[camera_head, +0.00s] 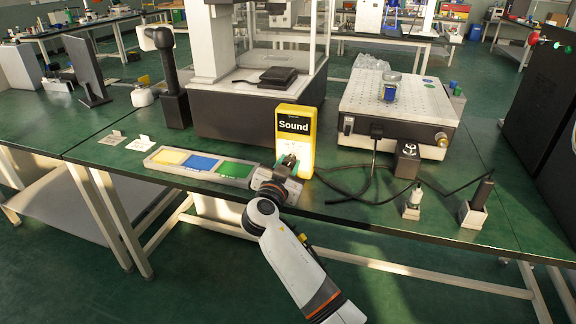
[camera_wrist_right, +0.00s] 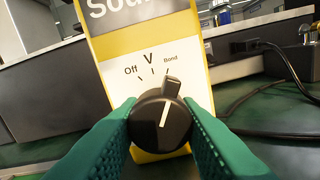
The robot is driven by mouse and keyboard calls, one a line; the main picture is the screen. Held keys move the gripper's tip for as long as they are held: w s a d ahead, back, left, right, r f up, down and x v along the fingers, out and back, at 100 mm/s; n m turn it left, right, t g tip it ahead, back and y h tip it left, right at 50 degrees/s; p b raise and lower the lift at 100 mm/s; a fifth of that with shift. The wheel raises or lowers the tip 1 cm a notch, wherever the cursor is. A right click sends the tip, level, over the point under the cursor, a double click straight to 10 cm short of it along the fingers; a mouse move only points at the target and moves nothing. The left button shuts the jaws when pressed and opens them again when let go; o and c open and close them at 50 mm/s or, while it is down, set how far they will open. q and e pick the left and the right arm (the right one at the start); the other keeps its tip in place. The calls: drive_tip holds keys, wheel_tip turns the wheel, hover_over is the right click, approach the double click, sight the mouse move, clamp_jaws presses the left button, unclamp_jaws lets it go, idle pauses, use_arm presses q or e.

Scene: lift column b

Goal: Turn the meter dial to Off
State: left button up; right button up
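The yellow meter (camera_head: 294,122) stands upright on the green bench, and its screen reads "Sound". In the right wrist view its black dial (camera_wrist_right: 161,122) sits low on the white face, with Off at left, V in the middle and a third label, hard to read, at right. The dial's pointer leans up and right, towards the third mark. My right gripper (camera_wrist_right: 160,108) has its green fingers on both sides of the dial, seemingly pressed against it. In the head view the right gripper (camera_head: 285,166) hides the dial. My left gripper is out of view.
A tray with yellow, blue and green pads (camera_head: 202,165) lies left of the meter. A perforated platform (camera_head: 398,98) with a jar stands behind right. Black cables (camera_head: 350,191) and two small plug-like devices (camera_head: 411,207) lie to the right. The bench's front edge is close.

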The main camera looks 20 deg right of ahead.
drive_tip(key=shift+n, duration=2.2)
drive_tip(key=shift+d+r+n, duration=0.1)
drive_tip(key=shift+n, duration=1.7)
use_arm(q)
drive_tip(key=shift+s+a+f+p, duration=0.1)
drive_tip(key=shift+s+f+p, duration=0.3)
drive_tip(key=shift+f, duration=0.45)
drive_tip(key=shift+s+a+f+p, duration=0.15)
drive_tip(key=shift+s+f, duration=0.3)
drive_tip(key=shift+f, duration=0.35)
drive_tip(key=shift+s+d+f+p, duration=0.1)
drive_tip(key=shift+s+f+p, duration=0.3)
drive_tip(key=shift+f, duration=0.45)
use_arm(e)
drive_tip(key=shift+r+n, duration=0.1)
drive_tip(key=shift+n, duration=2)
